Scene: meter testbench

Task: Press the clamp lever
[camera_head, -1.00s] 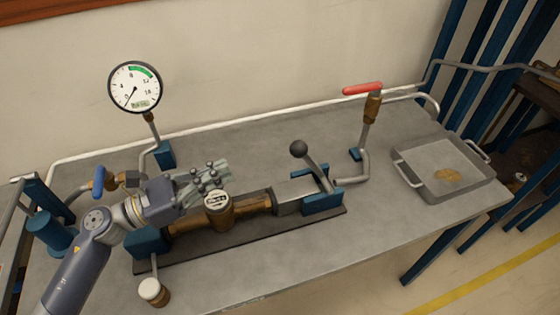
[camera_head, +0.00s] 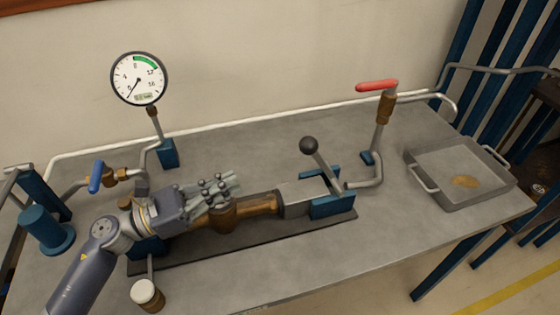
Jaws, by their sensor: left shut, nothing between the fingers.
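The clamp lever (camera_head: 321,160) is a grey rod with a dark ball knob at its top. It stands tilted, knob to the upper left, at the blue clamp block (camera_head: 332,206) on the right end of the test bench. My left gripper (camera_head: 236,184) is shut and empty. It is over the brass meter body (camera_head: 258,205), left of the lever and apart from it, and hides the meter's dial. My right gripper is not in view.
A pressure gauge (camera_head: 139,79) stands at the back left. A blue-handled valve (camera_head: 96,177) is at the left, a red-handled valve (camera_head: 377,85) behind the lever. A metal tray (camera_head: 447,200) lies at the right. A white-capped fitting (camera_head: 146,293) is at the front. The table's right front is clear.

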